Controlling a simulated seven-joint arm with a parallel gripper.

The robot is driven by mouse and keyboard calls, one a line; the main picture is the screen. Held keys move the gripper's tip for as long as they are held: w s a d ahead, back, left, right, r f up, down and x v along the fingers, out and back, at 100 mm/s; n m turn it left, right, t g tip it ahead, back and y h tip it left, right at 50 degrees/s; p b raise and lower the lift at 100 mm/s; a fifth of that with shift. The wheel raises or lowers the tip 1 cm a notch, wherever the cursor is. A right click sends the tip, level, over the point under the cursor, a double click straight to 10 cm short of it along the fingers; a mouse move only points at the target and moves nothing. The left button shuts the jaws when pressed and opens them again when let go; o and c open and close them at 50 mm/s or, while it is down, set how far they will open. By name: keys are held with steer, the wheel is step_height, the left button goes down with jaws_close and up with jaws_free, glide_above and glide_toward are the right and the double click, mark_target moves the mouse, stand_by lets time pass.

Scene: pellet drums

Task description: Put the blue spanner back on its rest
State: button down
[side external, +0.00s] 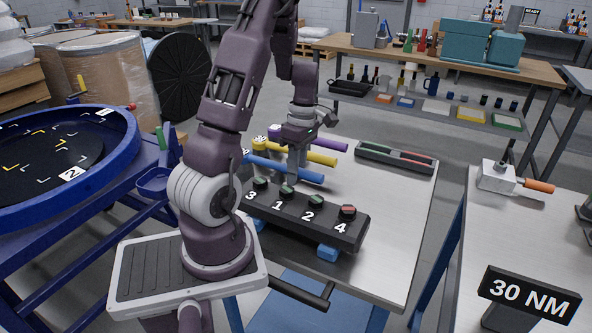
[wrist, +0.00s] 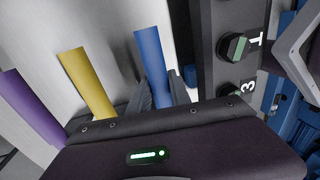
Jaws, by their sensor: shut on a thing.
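The blue spanner (side external: 285,169) shows as a long blue handle in the side view, nearly parallel to the yellow spanner (side external: 310,156) and purple spanner (side external: 318,144) behind it. My gripper (side external: 297,174) points down and is shut on the blue spanner. In the wrist view the blue handle (wrist: 152,62) rises from between my dark fingers (wrist: 158,94), with the yellow handle (wrist: 84,82) and purple handle (wrist: 30,108) to its left. The spanner's head is mostly hidden in both views. I cannot make out its rest, or whether the spanner touches it.
A dark bolt block (side external: 305,218) numbered 3, 1, 2, 4 stands close in front, with three green bolt heads and a red one. A dark tray (side external: 396,158) with green and red strips lies at the back right. The bench top (side external: 392,225) right of the block is clear.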

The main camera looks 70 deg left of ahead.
steer(key=c, duration=1.1)
jaws_free()
steer(key=shift+r, duration=0.1)
steer(key=r, duration=0.4)
steer(key=w+r, duration=0.1)
steer(key=r, duration=0.1)
steer(key=shift+a+r, duration=0.4)
steer(key=d+r+m+t+y, duration=0.1)
steer(key=d+r+m+t, duration=0.1)
steer(key=d+r+m, duration=0.45)
steer(key=d+r+m+t, duration=0.2)
steer(key=d+r+m, duration=0.2)
steer(key=d+m, duration=0.55)
steer(key=s+d+m+t, duration=0.1)
steer(key=s+d+m, duration=0.1)
steer(key=d+m, duration=0.1)
steer(key=s+d+r+m+t, duration=0.1)
steer(key=s+d+m, duration=0.2)
steer(key=d+m, duration=0.1)
steer(key=s+d+m+t, duration=0.1)
steer(key=s+d+m, duration=0.1)
steer(key=d+m, duration=0.1)
steer(key=shift+s+d+r+m, duration=0.2)
steer(key=shift+d+m, duration=0.15)
steer(key=shift+m, duration=0.15)
